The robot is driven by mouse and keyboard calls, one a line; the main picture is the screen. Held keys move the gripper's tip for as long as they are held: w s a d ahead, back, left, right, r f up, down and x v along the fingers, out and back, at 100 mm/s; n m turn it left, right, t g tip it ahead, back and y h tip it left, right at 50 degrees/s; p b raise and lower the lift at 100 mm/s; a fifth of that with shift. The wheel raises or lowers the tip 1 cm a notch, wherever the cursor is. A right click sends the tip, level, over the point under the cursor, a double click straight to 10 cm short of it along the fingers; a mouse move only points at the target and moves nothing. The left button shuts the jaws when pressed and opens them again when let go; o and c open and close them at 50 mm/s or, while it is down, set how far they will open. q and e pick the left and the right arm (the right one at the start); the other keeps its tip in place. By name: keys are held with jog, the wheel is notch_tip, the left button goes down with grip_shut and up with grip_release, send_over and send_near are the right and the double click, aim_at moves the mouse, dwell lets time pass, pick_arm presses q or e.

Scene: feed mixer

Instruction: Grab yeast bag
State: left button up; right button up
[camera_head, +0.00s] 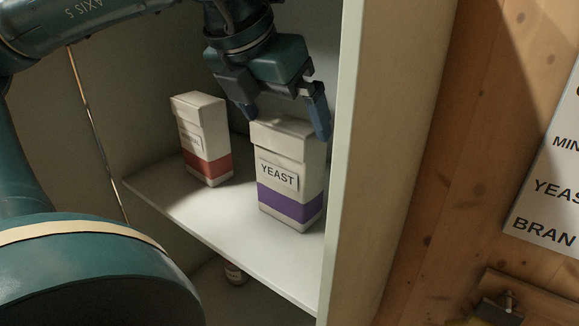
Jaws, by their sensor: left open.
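The yeast bag (287,176) is a white upright package with a YEAST label and a purple band near its base. It stands on the shelf (210,217) inside a pale cabinet, close to the cabinet's right wall. My left gripper (284,122) comes down from above, open, with one finger at each side of the bag's top. I cannot tell whether the fingers touch the bag. My right gripper is not in view.
A similar white bag with a red band (203,140) stands to the left on the same shelf. The cabinet's right side wall (345,150) is close to the yeast bag. A small jar (235,273) sits below the shelf. A sign (550,190) hangs on the wooden wall at right.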

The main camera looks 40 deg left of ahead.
aim_at(288, 122)
pick_arm(q)
jog(key=x, duration=0.5)
jog(key=shift+w+a, duration=0.1)
jog(key=shift+w, duration=0.15)
jog(key=c, duration=1.2)
jog(key=shift+c, duration=0.6)
